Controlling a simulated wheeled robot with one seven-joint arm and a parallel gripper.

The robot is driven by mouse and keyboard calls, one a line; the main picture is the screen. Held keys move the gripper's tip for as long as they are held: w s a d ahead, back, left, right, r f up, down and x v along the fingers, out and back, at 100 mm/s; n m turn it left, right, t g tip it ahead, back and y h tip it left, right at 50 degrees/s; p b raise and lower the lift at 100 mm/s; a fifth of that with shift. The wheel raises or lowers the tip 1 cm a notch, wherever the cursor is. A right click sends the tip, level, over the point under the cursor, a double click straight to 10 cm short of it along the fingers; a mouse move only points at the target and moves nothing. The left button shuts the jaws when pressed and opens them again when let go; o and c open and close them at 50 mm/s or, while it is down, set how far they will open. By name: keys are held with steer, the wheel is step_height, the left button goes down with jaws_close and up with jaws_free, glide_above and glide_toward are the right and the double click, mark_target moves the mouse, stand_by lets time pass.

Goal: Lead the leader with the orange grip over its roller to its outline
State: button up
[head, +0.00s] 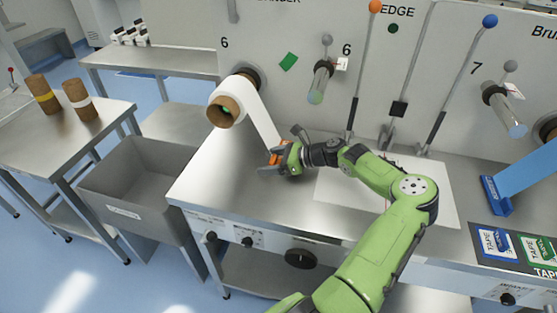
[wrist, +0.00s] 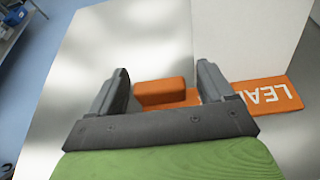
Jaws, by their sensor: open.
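The leader is a white strip (head: 264,124) hanging from a brown-cored roll (head: 226,108) down to the steel table. Its orange grip (head: 285,147) lies at the strip's lower end. In the wrist view the orange grip (wrist: 160,92) is a raised block on a flat orange plate lettered "LEA" (wrist: 268,95). My gripper (head: 271,161) is low over the table; in the wrist view my gripper (wrist: 162,90) is open, the block between its fingers. A silver roller (head: 320,82) with a green end sticks out of the panel to the right. I cannot make out the outline.
A white sheet (head: 430,200) lies on the table behind my arm. Levers with an orange knob (head: 375,7) and a blue knob (head: 490,20) rise from the table. A blue strip (head: 525,170) and tape pads (head: 495,243) are at right. A grey bin (head: 130,160) stands left.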

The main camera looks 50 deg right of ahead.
steer(key=c, duration=1.1)
steer(key=shift+r, duration=0.15)
